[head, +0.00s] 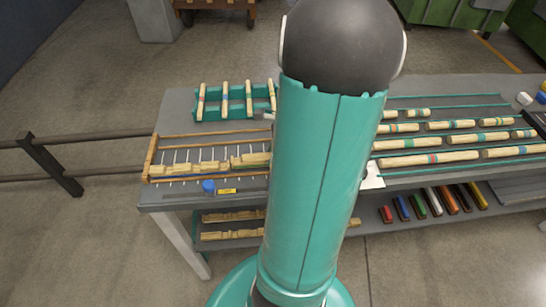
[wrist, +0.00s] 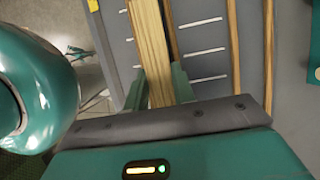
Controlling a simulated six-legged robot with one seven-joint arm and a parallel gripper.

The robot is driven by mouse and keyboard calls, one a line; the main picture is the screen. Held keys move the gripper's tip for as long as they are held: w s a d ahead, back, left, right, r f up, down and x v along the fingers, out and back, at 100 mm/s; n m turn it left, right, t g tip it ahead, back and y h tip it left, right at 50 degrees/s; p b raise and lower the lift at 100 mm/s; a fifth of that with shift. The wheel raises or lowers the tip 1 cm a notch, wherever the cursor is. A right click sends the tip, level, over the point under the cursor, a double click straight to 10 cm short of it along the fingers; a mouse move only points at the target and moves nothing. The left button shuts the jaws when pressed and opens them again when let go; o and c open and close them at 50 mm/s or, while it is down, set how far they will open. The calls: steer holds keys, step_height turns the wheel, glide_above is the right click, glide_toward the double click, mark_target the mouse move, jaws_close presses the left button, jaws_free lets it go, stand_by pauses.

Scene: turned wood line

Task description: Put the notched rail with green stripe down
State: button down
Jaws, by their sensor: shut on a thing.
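In the wrist view a pale wooden rail (wrist: 152,50) runs lengthwise between the two teal fingers of my gripper (wrist: 158,88), which is shut on it. Its near end is hidden behind the gripper body, and no green stripe shows on the visible part. Beneath and beside it is the pegged wooden rack (wrist: 233,45) with thin metal pegs. I cannot tell whether the rail touches the rack. In the head view my arm covers the gripper. The rack (head: 215,136) stands on the left of the bench, with several notched rails (head: 195,168) along its front.
A teal rack (head: 236,115) with several striped turned pieces stands behind. Striped cylinders (head: 428,159) lie in rows on the right. A blue knob (head: 209,187) and yellow label (head: 227,191) are at the front edge. The shelf below holds rails (head: 230,236) and coloured blocks (head: 418,205).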

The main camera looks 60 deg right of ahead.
steer(key=shift+s+f, duration=0.15)
steer(key=shift+f, duration=0.7)
steer(key=shift+f, duration=0.35)
